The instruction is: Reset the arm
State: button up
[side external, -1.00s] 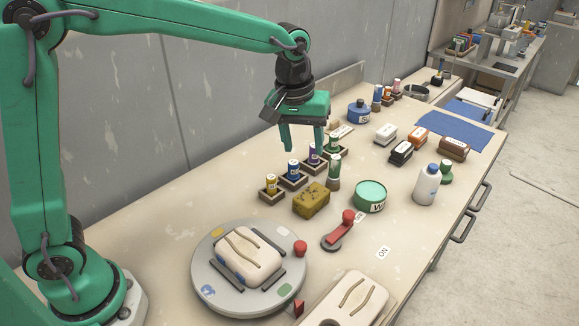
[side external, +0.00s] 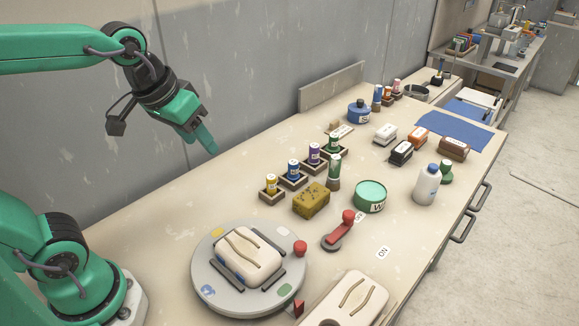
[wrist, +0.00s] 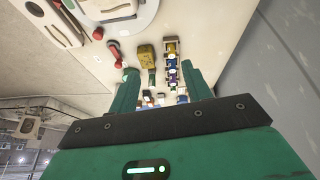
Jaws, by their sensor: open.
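My gripper (side external: 211,148) is raised in the air near the wall, to the left of the row of small glaze bottles in the side view. Its jaws are open and nothing shows between them; in the side view the fingers overlap. In the wrist view my gripper (wrist: 165,88) shows two green fingers apart, with the bench and its objects beyond them. My arm is folded back toward the left of the side view.
The round carousel (side external: 207,284) carries a cream block (side external: 246,257). A red lever (side external: 340,230), a yellow sponge (side external: 311,201), a green tub (side external: 370,194) and a white bottle (side external: 426,187) stand on the bench (side external: 165,215). Small bottles stand in holders, such as a yellow-labelled one (side external: 271,185).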

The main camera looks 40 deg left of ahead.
jog(key=shift+m+t, duration=0.4)
jog(key=shift+m, duration=0.2)
jog(key=s, duration=0.1)
jog(key=s+a+f, duration=0.1)
jog(key=s, duration=0.1)
jog(key=s+f, duration=0.1)
jog(key=s, duration=0.1)
jog(key=shift+s+a, duration=0.1)
jog(key=shift+a, duration=0.3)
